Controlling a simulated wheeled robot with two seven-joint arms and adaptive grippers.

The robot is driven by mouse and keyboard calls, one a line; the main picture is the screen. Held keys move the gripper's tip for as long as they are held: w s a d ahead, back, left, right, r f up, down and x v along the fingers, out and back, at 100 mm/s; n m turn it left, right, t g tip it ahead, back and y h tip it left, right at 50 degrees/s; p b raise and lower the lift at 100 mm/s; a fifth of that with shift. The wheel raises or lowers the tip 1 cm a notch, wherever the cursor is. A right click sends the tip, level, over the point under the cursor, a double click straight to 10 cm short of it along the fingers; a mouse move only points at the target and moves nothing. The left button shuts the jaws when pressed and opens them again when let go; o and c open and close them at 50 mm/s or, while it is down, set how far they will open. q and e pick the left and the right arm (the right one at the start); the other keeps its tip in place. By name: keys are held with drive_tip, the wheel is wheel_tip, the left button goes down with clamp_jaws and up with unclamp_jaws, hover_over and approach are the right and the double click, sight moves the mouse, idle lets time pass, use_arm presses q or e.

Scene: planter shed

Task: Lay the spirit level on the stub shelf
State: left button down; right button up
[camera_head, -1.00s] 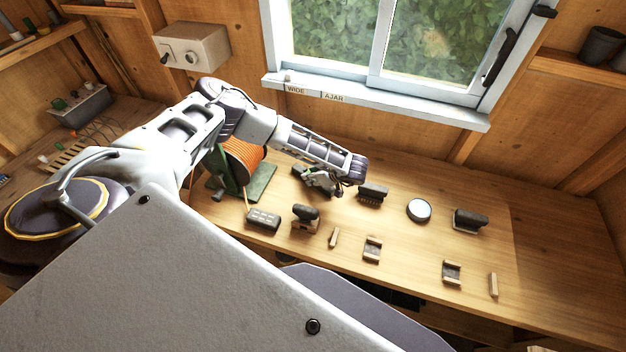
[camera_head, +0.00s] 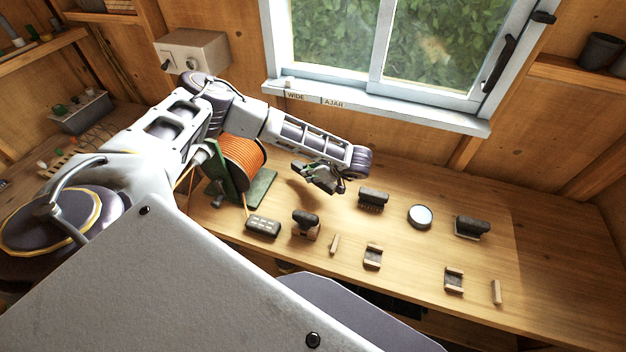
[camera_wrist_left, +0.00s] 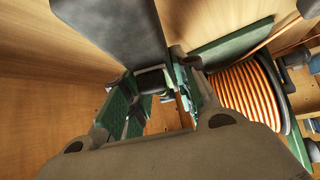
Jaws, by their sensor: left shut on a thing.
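My left gripper (camera_head: 316,178) is above the back of the workbench, to the right of the orange reel. It is shut on a dark, blocky thing, which I take to be the spirit level; in the head view it is small and partly covered by the fingers. In the left wrist view a large dark grey bar (camera_wrist_left: 112,32) reaches from the top edge toward the green fingers (camera_wrist_left: 158,100). A shadow lies on the bench below the gripper, so the load looks raised. I cannot tell for sure which ledge is the stub shelf. My right gripper is not in view.
The workbench (camera_head: 545,250) holds an orange cable reel (camera_head: 243,160) on a green stand, a grey button box (camera_head: 263,226), a round tin (camera_head: 419,216), brush-like blocks (camera_head: 373,198) and small holders (camera_head: 454,280). A window sill (camera_head: 400,112) juts out behind. A wall shelf (camera_head: 570,70) with dark pots is right.

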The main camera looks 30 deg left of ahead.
use_arm(q)
drive_tip(key=shift+r+b, duration=0.3)
drive_tip(key=shift+r, duration=2.05)
drive_tip(key=shift+r, duration=0.15)
